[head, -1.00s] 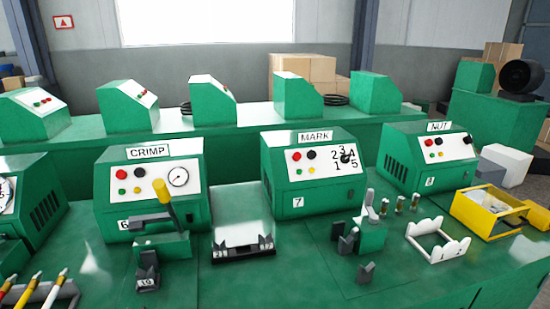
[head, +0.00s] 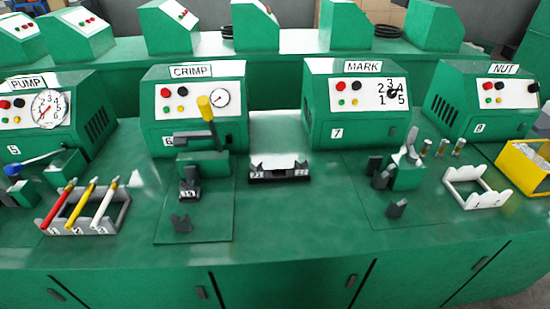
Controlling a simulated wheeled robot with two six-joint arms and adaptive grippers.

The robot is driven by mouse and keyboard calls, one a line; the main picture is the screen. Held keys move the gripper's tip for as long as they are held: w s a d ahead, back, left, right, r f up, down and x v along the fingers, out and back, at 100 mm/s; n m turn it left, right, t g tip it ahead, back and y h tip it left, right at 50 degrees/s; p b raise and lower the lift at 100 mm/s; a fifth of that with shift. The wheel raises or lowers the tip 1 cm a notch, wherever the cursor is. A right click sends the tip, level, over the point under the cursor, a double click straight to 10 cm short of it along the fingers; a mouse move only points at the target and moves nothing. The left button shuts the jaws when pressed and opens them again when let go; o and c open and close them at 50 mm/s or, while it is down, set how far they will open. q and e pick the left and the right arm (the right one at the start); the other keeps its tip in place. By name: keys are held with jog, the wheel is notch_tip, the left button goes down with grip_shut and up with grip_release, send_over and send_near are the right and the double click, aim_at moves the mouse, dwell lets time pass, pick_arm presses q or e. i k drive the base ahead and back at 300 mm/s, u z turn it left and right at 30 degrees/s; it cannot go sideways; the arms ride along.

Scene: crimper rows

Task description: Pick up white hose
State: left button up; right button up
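The white hose (head: 105,203) lies in a grey rack (head: 123,212) at the left of the green bench. It rests at a slant in the rack's right slot, beside a yellow hose (head: 82,204) and a red hose (head: 59,205). Its far end leans up toward the machines. Neither of my grippers shows in the head view.
Behind the rack stand the PUMP (head: 48,100) and CRIMP (head: 190,108) machines. A black holder (head: 279,174) and a white rack (head: 478,190) sit farther right. The bench front is mostly clear.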

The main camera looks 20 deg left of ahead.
aim_at(115, 183)
jog(key=u, duration=1.8)
